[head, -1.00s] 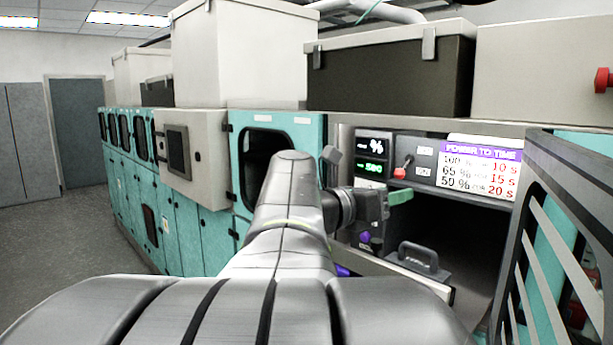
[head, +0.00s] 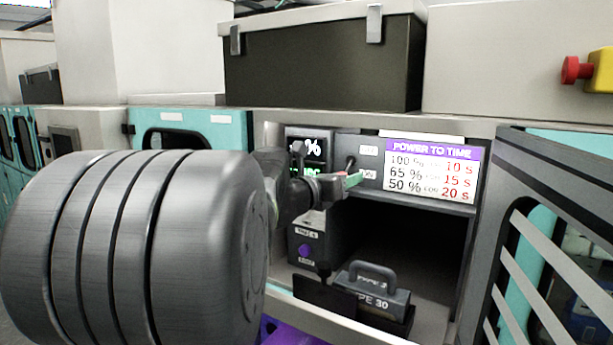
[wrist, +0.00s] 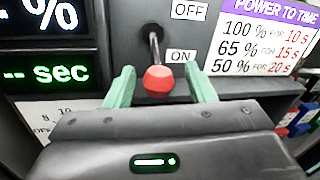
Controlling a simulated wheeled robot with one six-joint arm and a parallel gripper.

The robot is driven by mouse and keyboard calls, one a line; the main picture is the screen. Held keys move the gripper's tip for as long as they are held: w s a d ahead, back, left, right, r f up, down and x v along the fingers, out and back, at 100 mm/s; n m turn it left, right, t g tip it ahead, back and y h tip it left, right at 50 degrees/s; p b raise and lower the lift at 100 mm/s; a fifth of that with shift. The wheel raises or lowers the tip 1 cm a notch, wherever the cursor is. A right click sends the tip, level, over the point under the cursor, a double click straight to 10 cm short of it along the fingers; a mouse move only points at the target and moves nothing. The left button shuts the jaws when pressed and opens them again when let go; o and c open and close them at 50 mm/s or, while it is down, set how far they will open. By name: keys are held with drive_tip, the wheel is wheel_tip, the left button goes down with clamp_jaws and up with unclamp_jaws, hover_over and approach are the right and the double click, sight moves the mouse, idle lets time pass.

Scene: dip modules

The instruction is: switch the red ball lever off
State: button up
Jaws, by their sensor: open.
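The red ball lever (wrist: 158,79) is on the dark panel in the wrist view. Its stem hangs down from a pivot, with the ball low beside the ON label (wrist: 181,56). The OFF label (wrist: 188,10) is above. My gripper (wrist: 162,82) is open, with one green finger on each side of the ball. I cannot tell whether either finger touches it. In the head view my gripper (head: 354,181) is at the panel just below the lever's stem (head: 350,163), and the ball is mostly hidden there.
A display (head: 314,147) is left of the lever, and a POWER TO TIME sign (head: 432,171) is right of it. Below is an open bay with a handled block marked TYPE 30 (head: 372,290). An open slatted door (head: 545,240) stands at the right.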

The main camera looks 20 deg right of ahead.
drive_tip(key=shift+w+d, duration=0.2)
drive_tip(key=shift+w, duration=0.05)
clamp_jaws()
drive_tip(key=shift+r+p, duration=0.15)
drive_tip(key=shift+p, duration=0.2)
